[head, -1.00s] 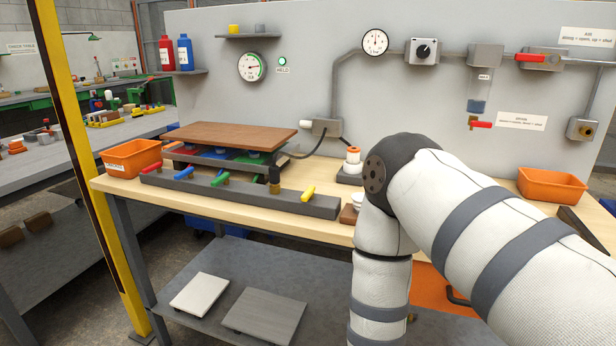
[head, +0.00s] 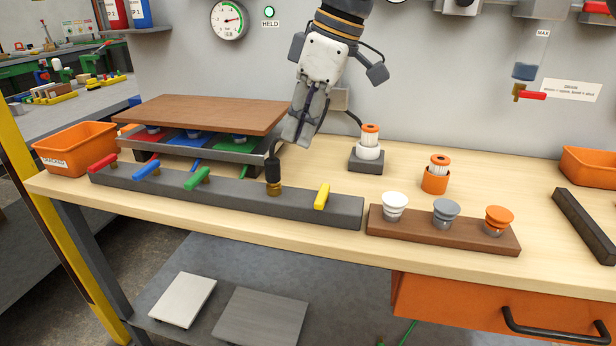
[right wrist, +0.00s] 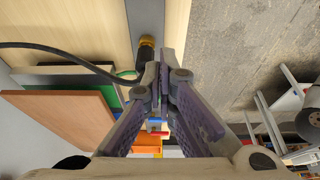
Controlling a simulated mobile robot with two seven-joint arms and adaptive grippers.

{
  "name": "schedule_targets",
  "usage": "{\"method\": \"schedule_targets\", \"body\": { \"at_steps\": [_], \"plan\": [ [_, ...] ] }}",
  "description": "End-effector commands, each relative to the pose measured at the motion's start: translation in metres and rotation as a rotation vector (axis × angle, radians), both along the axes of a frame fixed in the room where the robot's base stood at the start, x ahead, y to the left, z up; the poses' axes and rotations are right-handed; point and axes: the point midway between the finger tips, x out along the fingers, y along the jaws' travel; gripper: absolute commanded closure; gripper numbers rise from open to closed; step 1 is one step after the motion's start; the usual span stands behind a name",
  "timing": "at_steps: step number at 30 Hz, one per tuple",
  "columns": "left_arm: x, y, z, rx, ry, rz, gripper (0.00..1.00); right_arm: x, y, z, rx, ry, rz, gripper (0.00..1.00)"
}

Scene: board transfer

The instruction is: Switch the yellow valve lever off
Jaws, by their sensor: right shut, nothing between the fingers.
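The yellow lever (head: 322,197) sits near the right end of a dark grey valve bar (head: 345,212) at the bench's front. It stands more steeply across the bar than the red (head: 102,163), blue (head: 146,170) and green (head: 197,179) levers. My right gripper (head: 296,138) is shut and empty, pointing down above the bench, up and left of the yellow lever in the head view and apart from it. Its closed fingers also show in the right wrist view (right wrist: 160,85), where I cannot make out the yellow lever. My left gripper is not in view.
A black hose fitting with a brass base (head: 273,175) stands on the bar left of the yellow lever. A brown board (head: 205,113) lies on a raised stand behind. A wooden strip (head: 420,235) with several knobs lies to the right. An orange bin (head: 75,147) stands left.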

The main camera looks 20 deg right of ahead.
Motion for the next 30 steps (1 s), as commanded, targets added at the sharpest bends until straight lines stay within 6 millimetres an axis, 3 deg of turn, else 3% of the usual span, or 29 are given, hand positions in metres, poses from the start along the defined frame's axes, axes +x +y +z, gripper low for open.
{"method": "schedule_targets", "body": {
  "at_steps": [7, 10, 23, 30],
  "plan": [
    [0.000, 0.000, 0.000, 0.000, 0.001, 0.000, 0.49, 0.000, 0.001, -0.002, 0.000, 0.002, 0.000, 1.00],
    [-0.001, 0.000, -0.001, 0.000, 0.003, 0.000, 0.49, 0.001, 0.003, -0.012, 0.000, 0.007, 0.000, 1.00],
    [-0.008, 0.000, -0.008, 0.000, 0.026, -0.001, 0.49, 0.017, 0.028, -0.099, 0.000, 0.009, -0.001, 1.00],
    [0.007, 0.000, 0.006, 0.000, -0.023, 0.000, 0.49, -0.001, 0.000, -0.091, 0.002, -0.005, -0.003, 1.00]
  ]
}}
